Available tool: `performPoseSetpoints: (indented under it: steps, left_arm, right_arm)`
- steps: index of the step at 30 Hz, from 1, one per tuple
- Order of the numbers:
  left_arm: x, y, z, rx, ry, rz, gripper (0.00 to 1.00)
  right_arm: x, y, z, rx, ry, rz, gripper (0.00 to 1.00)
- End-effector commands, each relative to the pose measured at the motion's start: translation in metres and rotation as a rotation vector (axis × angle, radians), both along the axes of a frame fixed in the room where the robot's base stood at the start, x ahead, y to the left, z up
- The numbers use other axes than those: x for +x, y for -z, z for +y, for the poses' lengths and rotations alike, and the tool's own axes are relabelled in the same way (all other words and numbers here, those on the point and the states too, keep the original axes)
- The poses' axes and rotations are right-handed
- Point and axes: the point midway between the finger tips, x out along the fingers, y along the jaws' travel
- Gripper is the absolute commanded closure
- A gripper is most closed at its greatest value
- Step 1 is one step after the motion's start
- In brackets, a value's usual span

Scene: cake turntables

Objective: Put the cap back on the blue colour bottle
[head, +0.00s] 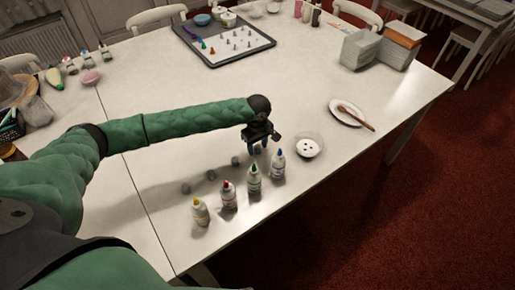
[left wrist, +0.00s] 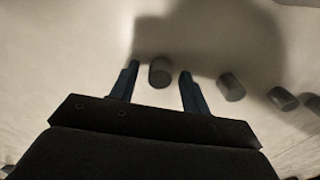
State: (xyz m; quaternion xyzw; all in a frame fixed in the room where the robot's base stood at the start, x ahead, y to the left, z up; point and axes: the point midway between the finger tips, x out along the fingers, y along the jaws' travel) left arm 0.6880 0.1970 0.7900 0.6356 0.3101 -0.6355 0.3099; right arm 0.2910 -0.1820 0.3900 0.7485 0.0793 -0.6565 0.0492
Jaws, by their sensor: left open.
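The blue colour bottle (head: 278,165) is white with a blue tip and stands upright and uncapped at the right end of a slanting row. My left gripper (head: 257,149) is open just behind and left of it, pointing down close to the table. In the left wrist view a small dark grey cap (left wrist: 160,72) lies between the two open fingers, near their tips. I cannot tell whether a finger touches it. In the head view the gripper hides this cap. My right gripper is not in view.
Green-tipped (head: 253,180), red-tipped (head: 228,195) and yellow-tipped (head: 200,212) bottles stand left of the blue one. Loose caps (head: 235,161) lie behind them. A small bowl (head: 321,151) and a plate with a brush (head: 335,115) are to the right. A tray (head: 263,41) is farther back.

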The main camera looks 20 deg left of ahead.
Motion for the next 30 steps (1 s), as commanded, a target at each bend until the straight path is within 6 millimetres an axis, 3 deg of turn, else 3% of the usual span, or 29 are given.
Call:
performPoseSetpoints:
  steps: [4,11,25,29,30]
  left_arm:
    - [0.000,0.000,0.000,0.000,0.000,0.000,0.53]
    - [0.000,0.000,0.000,0.000,0.000,0.000,0.98]
    - [0.000,-0.002,0.000,-0.001,0.000,-0.001,1.00]
    - [0.001,-0.012,0.000,-0.001,-0.001,-0.002,1.00]
    - [0.001,-0.018,0.000,0.000,0.000,-0.002,1.00]
  right_arm:
    - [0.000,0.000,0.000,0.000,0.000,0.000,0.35]
    - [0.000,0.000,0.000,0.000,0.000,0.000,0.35]
    - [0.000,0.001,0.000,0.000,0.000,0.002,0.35]
    - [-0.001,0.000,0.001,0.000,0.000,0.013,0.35]
    - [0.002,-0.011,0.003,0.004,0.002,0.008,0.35]
